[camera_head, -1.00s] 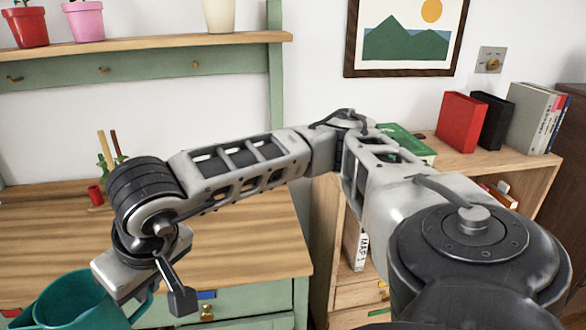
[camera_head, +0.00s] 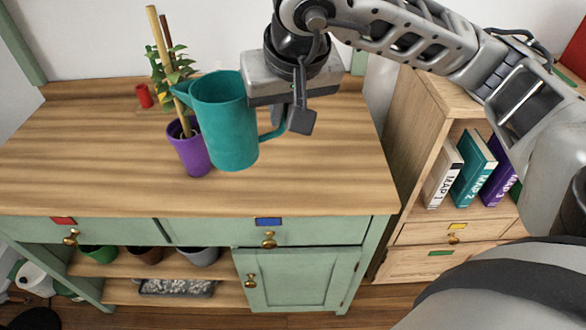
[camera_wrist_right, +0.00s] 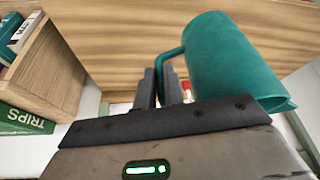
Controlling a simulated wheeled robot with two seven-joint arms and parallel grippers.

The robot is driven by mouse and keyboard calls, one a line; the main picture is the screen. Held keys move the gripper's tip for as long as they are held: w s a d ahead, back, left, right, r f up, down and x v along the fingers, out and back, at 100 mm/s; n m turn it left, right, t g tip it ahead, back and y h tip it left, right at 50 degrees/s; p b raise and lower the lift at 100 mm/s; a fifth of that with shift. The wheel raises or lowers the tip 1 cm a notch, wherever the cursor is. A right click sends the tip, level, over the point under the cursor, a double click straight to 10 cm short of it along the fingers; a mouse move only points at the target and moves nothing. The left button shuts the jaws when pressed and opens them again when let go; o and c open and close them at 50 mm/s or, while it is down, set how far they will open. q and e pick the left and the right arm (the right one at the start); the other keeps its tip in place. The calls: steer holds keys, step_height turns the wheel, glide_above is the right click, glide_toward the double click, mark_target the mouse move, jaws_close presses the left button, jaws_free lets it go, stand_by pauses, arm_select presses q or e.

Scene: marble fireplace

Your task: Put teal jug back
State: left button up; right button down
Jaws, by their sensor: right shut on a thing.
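The teal jug (camera_head: 228,125) is upright in the head view, in front of the wooden counter top (camera_head: 330,180). Its spout points left and its handle is on the right. My right gripper (camera_head: 293,121) is shut on the jug's handle. The wrist view shows the jug (camera_wrist_right: 225,62) beside my right gripper's two dark fingers (camera_wrist_right: 160,86), with the handle between them. I cannot tell whether the jug's base touches the counter. My left gripper is not in view.
A purple pot (camera_head: 187,152) with a plant and stakes stands on the counter, partly behind the jug. A small red thing (camera_head: 144,96) lies behind it. A wooden bookcase (camera_head: 400,130) stands to the right. The counter's left and right parts are clear.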

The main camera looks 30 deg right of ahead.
steer(key=shift+m, duration=0.5)
steer(key=w+d+f+b, duration=0.1)
steer(key=d+f+b, duration=0.1)
steer(key=d+f, duration=0.2)
steer(key=w+d+f+b, duration=0.1)
steer(key=d+f+b, duration=0.1)
steer(key=d+f, duration=0.2)
steer(key=w+d+f+b, duration=0.1)
steer(key=d+f+b, duration=0.1)
steer(key=d+f, duration=0.2)
steer(key=shift+d+f, duration=0.2)
steer(key=shift+d, duration=1.15)
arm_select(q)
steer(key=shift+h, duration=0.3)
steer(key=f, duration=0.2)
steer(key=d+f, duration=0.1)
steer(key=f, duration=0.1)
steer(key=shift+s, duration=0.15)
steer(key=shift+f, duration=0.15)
arm_select(e)
steer(key=shift+f, duration=0.2)
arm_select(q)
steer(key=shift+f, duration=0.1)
arm_select(e)
steer(key=c, duration=1.5)
jaws_free()
